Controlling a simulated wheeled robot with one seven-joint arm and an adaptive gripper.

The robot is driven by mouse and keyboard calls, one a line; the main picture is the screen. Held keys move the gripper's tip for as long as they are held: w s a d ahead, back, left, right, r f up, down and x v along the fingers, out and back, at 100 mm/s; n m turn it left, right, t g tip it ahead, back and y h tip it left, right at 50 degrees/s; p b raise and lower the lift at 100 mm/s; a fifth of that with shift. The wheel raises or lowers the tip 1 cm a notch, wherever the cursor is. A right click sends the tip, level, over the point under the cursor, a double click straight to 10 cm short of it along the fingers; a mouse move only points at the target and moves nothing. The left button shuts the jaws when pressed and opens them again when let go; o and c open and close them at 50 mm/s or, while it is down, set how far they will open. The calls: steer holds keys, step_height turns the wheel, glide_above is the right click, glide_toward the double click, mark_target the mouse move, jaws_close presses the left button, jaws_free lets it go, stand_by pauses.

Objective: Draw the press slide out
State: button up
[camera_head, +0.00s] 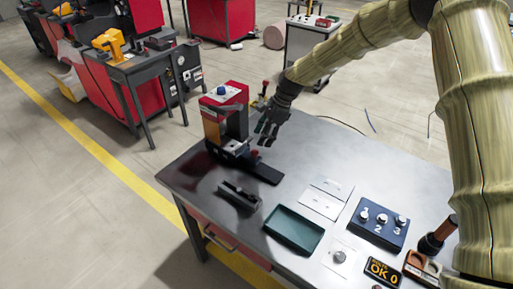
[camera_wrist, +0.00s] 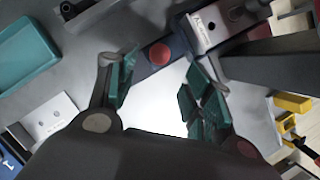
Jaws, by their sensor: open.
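The red press (camera_head: 212,128) with a white top and a blue button stands at the back left of the table. A dark rail (camera_head: 266,173) runs out from its base. A red knob (camera_head: 255,154) sits on the rail, beside the press. In the wrist view the red knob (camera_wrist: 160,53) shows just beyond and between my fingers, with a silver block (camera_wrist: 207,28) of the press to its right. My gripper (camera_head: 267,138) is open and empty, above the knob and pointing down. It shows in the wrist view (camera_wrist: 163,78) with green finger pads apart. I cannot tell its height over the knob.
A dark metal fixture (camera_head: 240,195) and a green tray (camera_head: 292,229) lie in front of the press. White cards (camera_head: 320,203), a blue numbered button box (camera_head: 378,224) and an OK counter (camera_head: 382,271) are to the right. The table's (camera_head: 190,173) left corner is clear.

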mark_target(255, 151)
steer(key=shift+p+x, duration=1.15)
steer(key=shift+x, duration=2.5)
steer(key=shift+s, duration=0.1)
jaws_close()
